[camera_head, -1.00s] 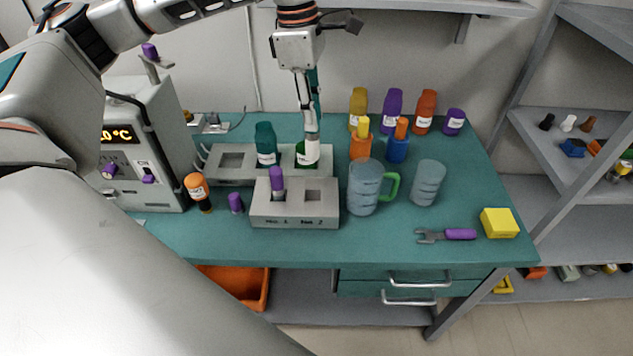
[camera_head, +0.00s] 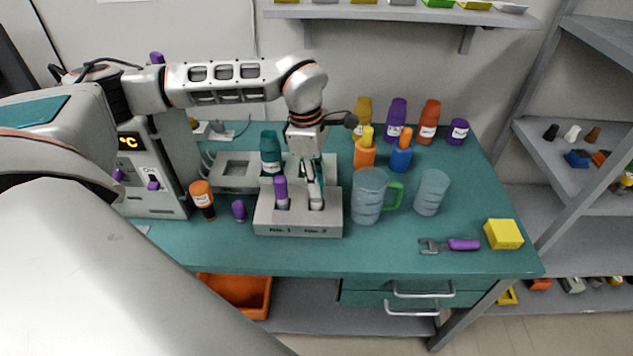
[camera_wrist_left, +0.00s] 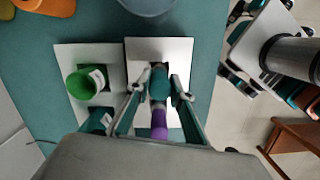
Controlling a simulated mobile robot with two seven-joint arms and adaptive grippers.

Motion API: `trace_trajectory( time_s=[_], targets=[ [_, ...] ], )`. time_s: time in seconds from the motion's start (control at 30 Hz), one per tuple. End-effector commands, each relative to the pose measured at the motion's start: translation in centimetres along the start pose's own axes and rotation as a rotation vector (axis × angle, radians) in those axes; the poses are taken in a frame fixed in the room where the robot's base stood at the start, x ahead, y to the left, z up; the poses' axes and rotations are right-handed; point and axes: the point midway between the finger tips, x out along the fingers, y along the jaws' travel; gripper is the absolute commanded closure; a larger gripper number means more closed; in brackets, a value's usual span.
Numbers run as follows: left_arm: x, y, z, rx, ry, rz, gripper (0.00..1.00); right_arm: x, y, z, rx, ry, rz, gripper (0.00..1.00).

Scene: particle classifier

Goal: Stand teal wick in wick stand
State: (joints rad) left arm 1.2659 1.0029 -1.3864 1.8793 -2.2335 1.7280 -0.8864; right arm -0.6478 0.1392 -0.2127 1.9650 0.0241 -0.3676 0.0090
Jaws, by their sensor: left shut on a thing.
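The wick stand (camera_head: 298,222) is a grey block marked No. 1 and No. 2 near the table's front; it also shows in the left wrist view (camera_wrist_left: 143,52). A purple wick (camera_head: 281,190) stands upright in the No. 1 hole. My left gripper (camera_head: 316,204) points down at the No. 2 hole. In the left wrist view its fingers (camera_wrist_left: 160,88) are shut on the teal wick (camera_wrist_left: 159,86), with the purple wick (camera_wrist_left: 159,124) close by. The teal wick's lower end is hidden, so I cannot tell how deep it sits. My right gripper is not in view.
Behind the stand, a grey holder (camera_head: 232,186) carries a teal bottle (camera_head: 270,152) and a green jar (camera_wrist_left: 85,84). A glass mug (camera_head: 368,196) with a green handle stands close right. A small purple piece (camera_head: 239,210) and an orange bottle (camera_head: 201,198) stand left.

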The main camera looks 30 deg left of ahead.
Motion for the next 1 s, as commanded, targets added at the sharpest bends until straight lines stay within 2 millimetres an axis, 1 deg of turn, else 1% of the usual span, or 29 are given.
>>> trace_trajectory(
  time_s=[0.07,0.3,0.43,0.47,0.5,0.87,1.0],
  targets=[
    [0.7,0.0,-0.1,0.0,0.0,-0.001,1.0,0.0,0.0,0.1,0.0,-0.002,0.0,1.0],
    [0.7,0.0,-0.1,-0.001,-0.001,0.001,1.0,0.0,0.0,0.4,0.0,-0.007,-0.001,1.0],
    [1.0,0.0,-0.1,-0.001,0.0,0.0,1.0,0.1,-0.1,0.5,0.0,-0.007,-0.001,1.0],
    [1.0,0.0,-0.1,-0.001,0.0,0.0,0.71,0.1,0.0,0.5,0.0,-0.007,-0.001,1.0],
    [1.0,0.0,-0.1,-0.001,0.0,0.0,0.62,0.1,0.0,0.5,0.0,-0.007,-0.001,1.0],
    [0.8,0.0,-0.1,-0.001,0.0,0.001,0.62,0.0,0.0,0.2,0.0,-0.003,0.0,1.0],
    [-0.4,0.2,0.0,0.0,-0.002,0.005,0.62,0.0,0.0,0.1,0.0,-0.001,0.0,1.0]
  ],
)
